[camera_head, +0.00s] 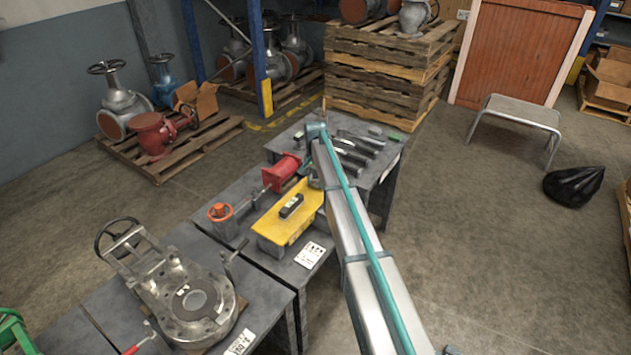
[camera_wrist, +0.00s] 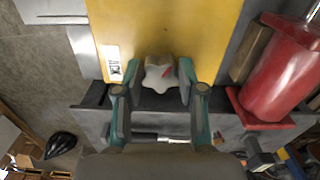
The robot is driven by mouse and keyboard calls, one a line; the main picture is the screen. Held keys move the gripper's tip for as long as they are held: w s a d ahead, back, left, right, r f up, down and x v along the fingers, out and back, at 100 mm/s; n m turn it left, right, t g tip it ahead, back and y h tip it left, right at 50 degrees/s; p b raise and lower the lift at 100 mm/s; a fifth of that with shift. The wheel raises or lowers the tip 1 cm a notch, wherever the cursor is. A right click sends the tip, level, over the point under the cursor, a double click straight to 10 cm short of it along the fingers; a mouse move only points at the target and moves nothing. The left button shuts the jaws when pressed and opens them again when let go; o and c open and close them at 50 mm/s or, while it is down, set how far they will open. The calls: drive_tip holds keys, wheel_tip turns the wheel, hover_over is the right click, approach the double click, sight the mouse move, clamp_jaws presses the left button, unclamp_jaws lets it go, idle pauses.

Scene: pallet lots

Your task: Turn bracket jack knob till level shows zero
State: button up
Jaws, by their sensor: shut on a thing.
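The yellow bracket (camera_head: 272,226) lies on the dark workbench, and its flat face (camera_wrist: 165,25) fills the upper middle of the wrist view. A small dark level (camera_head: 291,206) sits on top of it; its reading is too small to make out. In the head view my arm hides the knob and most of the gripper.
A red flanged part (camera_head: 281,173) stands beside the bracket, also in the wrist view (camera_wrist: 280,75). An orange handwheel (camera_head: 220,211) and a large metal valve (camera_head: 190,300) are to the left. Dark tools (camera_head: 352,152) lie beyond. A printed card (camera_head: 310,255) lies near the bench edge.

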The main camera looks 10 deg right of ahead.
sight(316, 182)
drive_tip(key=o, duration=1.1)
drive_tip(key=shift+o, duration=0.2)
drive_tip(key=shift+r, duration=0.1)
wheel_tip(316, 182, up, 12)
